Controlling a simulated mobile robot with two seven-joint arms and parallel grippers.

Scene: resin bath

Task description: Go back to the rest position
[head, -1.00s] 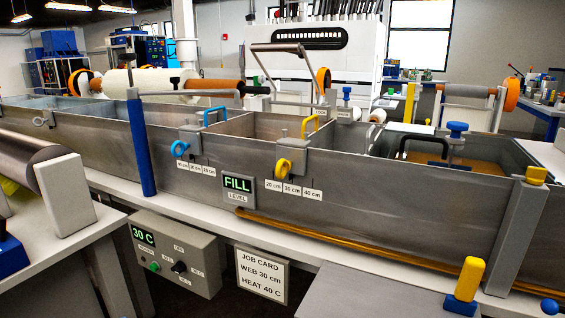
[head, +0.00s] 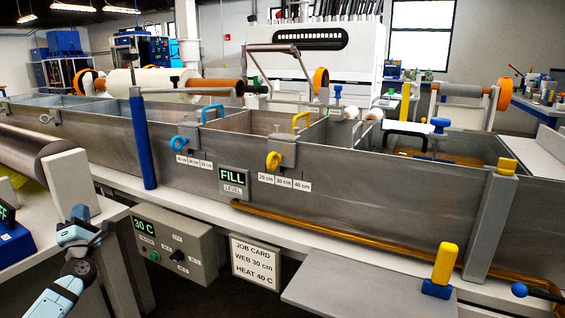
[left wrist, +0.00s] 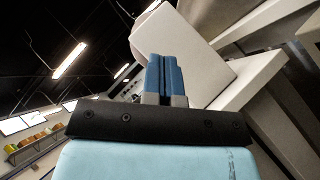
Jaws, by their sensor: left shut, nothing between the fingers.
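My left gripper (head: 80,222) shows at the lower left of the head view, on a light blue arm that comes up from the bottom edge. It is in front of the white roller stand, near the edge of the left table. In the left wrist view its two blue fingers (left wrist: 163,77) are together with nothing between them. A white block (left wrist: 195,60) shows behind the fingers there. My right gripper is in neither view.
The long grey bath (head: 330,185) runs across the head view. A heater box (head: 180,250) reading 30 C and a job card (head: 256,262) hang below its bench. A yellow lever (head: 444,262) on a blue base stands at lower right. Dark floor lies between the tables.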

